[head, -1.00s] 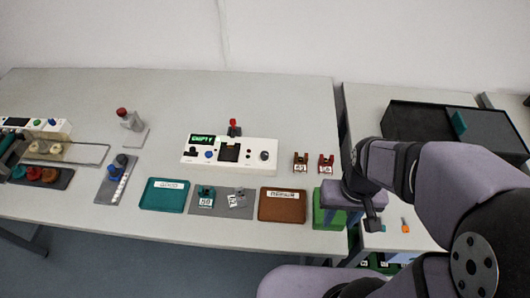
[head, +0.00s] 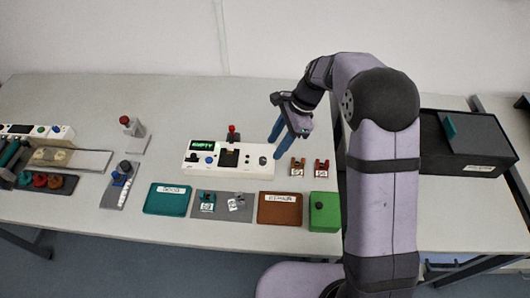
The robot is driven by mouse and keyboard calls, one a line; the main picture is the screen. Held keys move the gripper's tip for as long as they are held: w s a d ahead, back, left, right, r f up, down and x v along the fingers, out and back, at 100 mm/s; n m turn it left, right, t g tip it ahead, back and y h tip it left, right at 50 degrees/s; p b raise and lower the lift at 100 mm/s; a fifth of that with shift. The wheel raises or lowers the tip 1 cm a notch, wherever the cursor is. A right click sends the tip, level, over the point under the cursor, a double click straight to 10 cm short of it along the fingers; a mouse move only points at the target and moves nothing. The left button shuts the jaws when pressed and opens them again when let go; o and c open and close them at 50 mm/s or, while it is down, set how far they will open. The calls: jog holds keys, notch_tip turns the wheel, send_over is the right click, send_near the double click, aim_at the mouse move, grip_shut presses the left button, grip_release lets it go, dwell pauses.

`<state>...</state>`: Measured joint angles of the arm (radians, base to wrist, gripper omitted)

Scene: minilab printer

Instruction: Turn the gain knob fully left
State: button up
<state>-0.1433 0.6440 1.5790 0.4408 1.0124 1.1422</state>
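The white control panel (head: 215,171) sits in the middle of the table.
The panel's green display (head: 203,144) reads EMPTY, and a red-topped part (head: 232,131) stands behind it. Brown and red clips (head: 298,167) stand close on the right. In front lie a teal tray (head: 166,212), a brown tray (head: 280,222) and a green box (head: 324,225).

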aim_at(263, 159)
jog(key=shift+m, duration=0.3)
jog(key=shift+w+a+p+x, duration=0.15)
jog(key=shift+p+x, duration=0.2)
jog(key=shift+x, duration=0.95)
jog(key=shift+w+a+p+x, duration=0.15)
jog(key=shift+p+x, duration=0.25)
jog(key=shift+x, duration=0.85)
jog(key=shift+w+a+p+x, duration=0.1)
jog(key=shift+a+p+x, duration=0.2)
jog(key=shift+x, duration=1)
jog(key=shift+d+r, duration=0.1)
jog(key=shift+r, duration=0.05)
grip_shut()
